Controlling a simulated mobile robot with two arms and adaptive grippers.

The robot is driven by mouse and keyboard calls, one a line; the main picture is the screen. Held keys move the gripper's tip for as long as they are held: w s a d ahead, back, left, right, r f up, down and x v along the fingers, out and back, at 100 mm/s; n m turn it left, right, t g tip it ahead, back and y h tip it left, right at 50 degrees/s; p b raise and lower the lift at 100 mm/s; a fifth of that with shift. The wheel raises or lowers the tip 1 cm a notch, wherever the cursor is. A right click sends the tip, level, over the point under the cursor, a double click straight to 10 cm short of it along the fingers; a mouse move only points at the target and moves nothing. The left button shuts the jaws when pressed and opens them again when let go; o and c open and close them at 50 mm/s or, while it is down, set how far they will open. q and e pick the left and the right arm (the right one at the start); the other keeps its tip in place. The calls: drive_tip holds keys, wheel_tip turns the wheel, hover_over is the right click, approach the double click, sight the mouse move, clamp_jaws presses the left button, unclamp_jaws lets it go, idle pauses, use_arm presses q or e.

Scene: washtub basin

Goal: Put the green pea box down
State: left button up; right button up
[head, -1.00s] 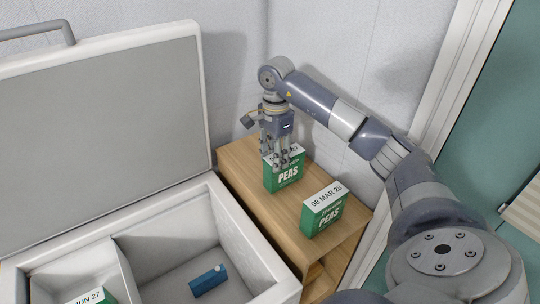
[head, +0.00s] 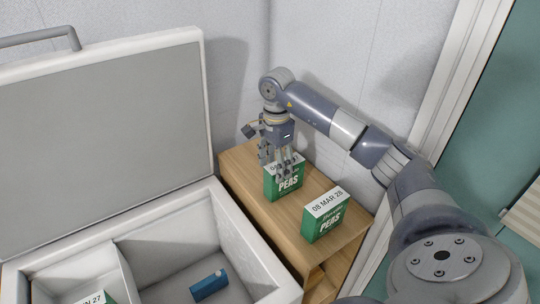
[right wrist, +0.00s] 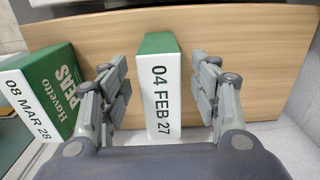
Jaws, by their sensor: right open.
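A green pea box (head: 284,184) with a white top stands upright on the wooden stand. In the right wrist view its top reads 04 FEB 27 (right wrist: 161,96). My right gripper (head: 283,170) is above and around this box, pointing down. In the right wrist view the open fingers (right wrist: 160,92) stand on both sides of the box, with a gap visible on each side. A second green pea box (head: 326,220), dated 08 MAR 28, stands to its right on the same stand. My left gripper is not in view.
The wooden stand (head: 243,168) sits against the wall, beside an open white chest (head: 262,254) with its lid up. Inside the chest are a small blue item (head: 208,285) and another green box (head: 92,298), partly cut off. Bare wood shows around the two boxes.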

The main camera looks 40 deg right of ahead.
drive_tip(key=shift+r, duration=0.35)
wheel_tip(320, 180, up, 4)
drive_tip(key=shift+w+r+b, duration=0.1)
drive_tip(key=shift+r+b, duration=0.1)
drive_tip(key=shift+b, duration=0.65)
wheel_tip(320, 180, up, 7)
drive_tip(key=p, duration=0.1)
